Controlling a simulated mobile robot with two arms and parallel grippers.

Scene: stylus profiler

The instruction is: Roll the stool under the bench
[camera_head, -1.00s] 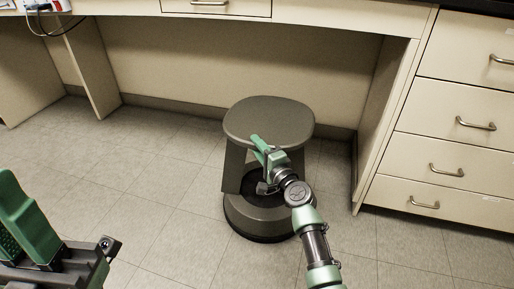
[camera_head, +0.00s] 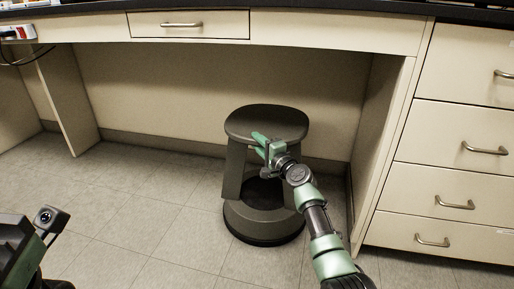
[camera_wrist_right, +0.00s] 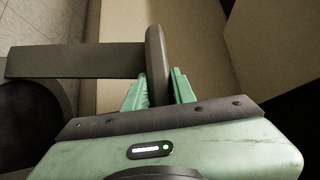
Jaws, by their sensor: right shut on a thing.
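The grey-brown stool (camera_head: 266,122) stands upright on the floor at the knee opening of the bench (camera_head: 340,32). Its round base and legs show below the seat. My right gripper (camera_head: 262,142) is at the front edge of the seat. In the right wrist view the green fingers (camera_wrist_right: 160,88) are on either side of the seat rim (camera_wrist_right: 156,60), shut on it. My left gripper (camera_head: 20,245) is partly in view at the lower left; its fingertips are cut off, and I see nothing held there.
A drawer cabinet (camera_head: 455,165) with several handles bounds the opening on the right. A support panel (camera_head: 68,100) stands to the left. A power strip (camera_head: 18,33) and cable hang at the upper left.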

